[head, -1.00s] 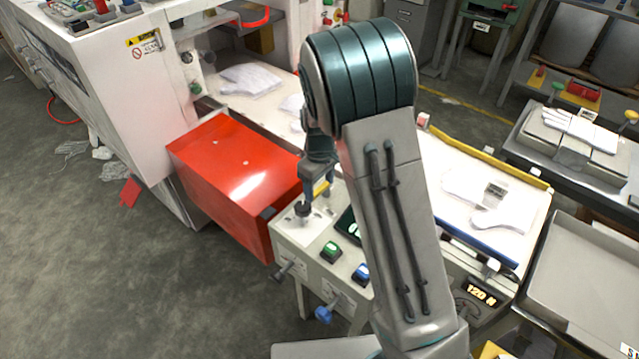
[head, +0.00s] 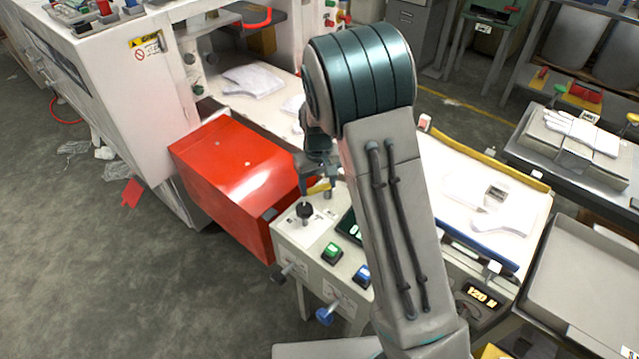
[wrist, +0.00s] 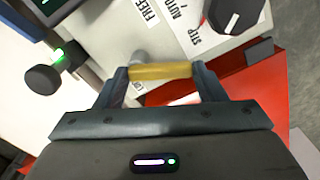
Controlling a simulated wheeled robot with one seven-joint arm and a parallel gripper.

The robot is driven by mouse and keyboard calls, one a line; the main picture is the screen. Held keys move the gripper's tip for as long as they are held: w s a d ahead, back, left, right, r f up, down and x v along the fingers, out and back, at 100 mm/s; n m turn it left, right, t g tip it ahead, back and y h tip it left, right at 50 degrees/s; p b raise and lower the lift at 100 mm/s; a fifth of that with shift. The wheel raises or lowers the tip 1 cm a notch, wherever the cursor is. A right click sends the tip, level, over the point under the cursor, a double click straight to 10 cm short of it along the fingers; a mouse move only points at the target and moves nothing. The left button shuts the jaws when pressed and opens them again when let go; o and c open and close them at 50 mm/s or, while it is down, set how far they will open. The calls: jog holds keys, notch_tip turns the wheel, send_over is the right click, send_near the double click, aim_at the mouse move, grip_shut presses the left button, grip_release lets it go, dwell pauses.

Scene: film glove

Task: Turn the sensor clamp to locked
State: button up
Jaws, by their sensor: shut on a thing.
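The sensor clamp appears to be the small lever with a yellow grip (wrist: 160,71) and a grey rounded pivot (wrist: 138,58). My gripper (wrist: 161,80) is shut on the yellow grip, with one finger at each end. In the head view my gripper (head: 317,184) is at the panel's back left corner, beside the red box, and the yellow grip (head: 319,187) shows between its fingers. My arm hides part of the panel.
Green (head: 332,252) and blue (head: 362,274) buttons lie further forward. The red box (head: 235,175) stands close on the left.

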jog(key=m, duration=0.2)
jog(key=w+m, duration=0.1)
jog(key=m, duration=0.3)
jog(key=shift+w+m+p, duration=0.3)
jog(key=shift+p, duration=0.05)
jog(key=m, duration=0.2)
jog(key=w+m, duration=0.1)
jog(key=m, duration=0.1)
jog(key=m+p, duration=0.1)
jog(key=m, duration=0.1)
jog(key=shift+w+d, duration=0.15)
jog(key=shift+d, duration=0.15)
jog(key=o, duration=0.7)
jog(key=shift+r, duration=0.15)
notch_tip(320, 180, up, 14)
jog(key=shift+f, duration=0.2)
